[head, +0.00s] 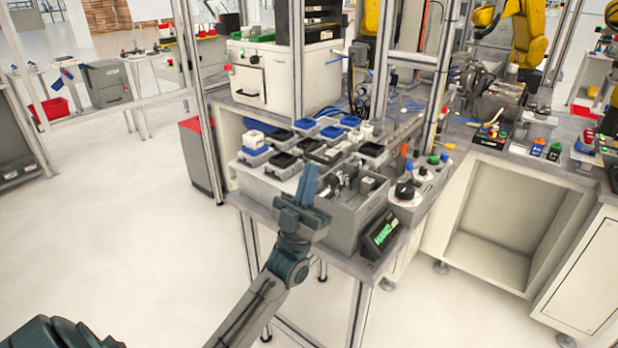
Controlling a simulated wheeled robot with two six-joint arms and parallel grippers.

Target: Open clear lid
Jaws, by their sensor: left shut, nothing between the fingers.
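My left gripper (309,182) is shut and empty. Its blue-grey fingers point up and away, in front of the grey box (345,222) on the workbench in the middle of the head view. The fingers hide part of the box's contents and the small trays behind. I cannot tell from this view whether they touch anything. I cannot make out a clear lid for certain. My right gripper is not in view.
Small trays with blue (332,132) and black parts stand behind the box. A display with green digits (383,234) and a panel with knobs (407,188) stand right of it. A white machine (262,78) and metal posts rise behind. The floor at left is clear.

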